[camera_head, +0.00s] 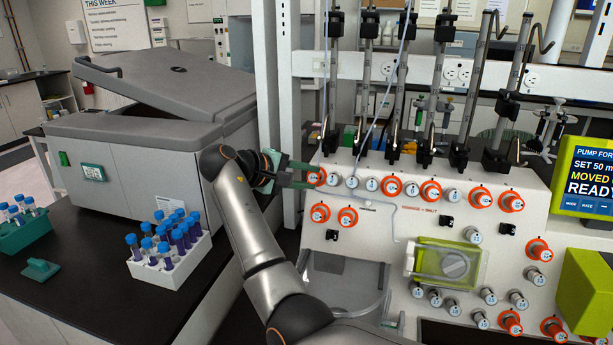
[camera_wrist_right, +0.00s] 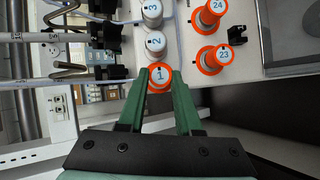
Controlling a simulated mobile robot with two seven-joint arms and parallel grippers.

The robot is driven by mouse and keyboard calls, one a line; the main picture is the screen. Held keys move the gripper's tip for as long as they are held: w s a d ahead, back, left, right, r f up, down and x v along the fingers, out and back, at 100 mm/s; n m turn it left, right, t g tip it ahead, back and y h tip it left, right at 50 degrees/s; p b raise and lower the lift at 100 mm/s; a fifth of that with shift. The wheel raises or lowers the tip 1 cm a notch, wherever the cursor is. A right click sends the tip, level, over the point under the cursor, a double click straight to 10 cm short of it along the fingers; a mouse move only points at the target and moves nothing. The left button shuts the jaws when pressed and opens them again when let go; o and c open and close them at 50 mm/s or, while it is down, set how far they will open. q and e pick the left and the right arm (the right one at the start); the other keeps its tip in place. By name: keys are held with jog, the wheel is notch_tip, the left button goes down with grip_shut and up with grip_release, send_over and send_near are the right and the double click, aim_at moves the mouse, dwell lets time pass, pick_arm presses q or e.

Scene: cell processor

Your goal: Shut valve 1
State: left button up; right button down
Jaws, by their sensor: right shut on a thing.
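Valve 1 (camera_head: 318,177) is a round knob with an orange ring, at the upper left end of the white processor panel (camera_head: 365,215). The right wrist view shows its face marked 1 (camera_wrist_right: 159,76). My right gripper (camera_head: 306,177) reaches it from the left, with its green fingers on either side of the knob. In the right wrist view my right gripper (camera_wrist_right: 160,82) is shut on valve 1, its fingertips at the knob's sides. My left gripper is not in view.
Grey valve 2 (camera_wrist_right: 156,43) sits close beside valve 1. Orange-ringed valves 23 (camera_wrist_right: 214,58) and 24 (camera_wrist_right: 211,14) are near. A grey centrifuge (camera_head: 150,150) and a white rack (camera_head: 170,272) of blue-capped tubes stand left. Clamps and tubing rise behind the panel.

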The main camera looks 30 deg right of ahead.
jog(key=c, duration=0.6)
grip_release()
jog(key=b+v, duration=0.2)
jog(key=v, duration=1)
jog(key=shift+a+r, duration=0.15)
jog(key=shift+a, duration=0.1)
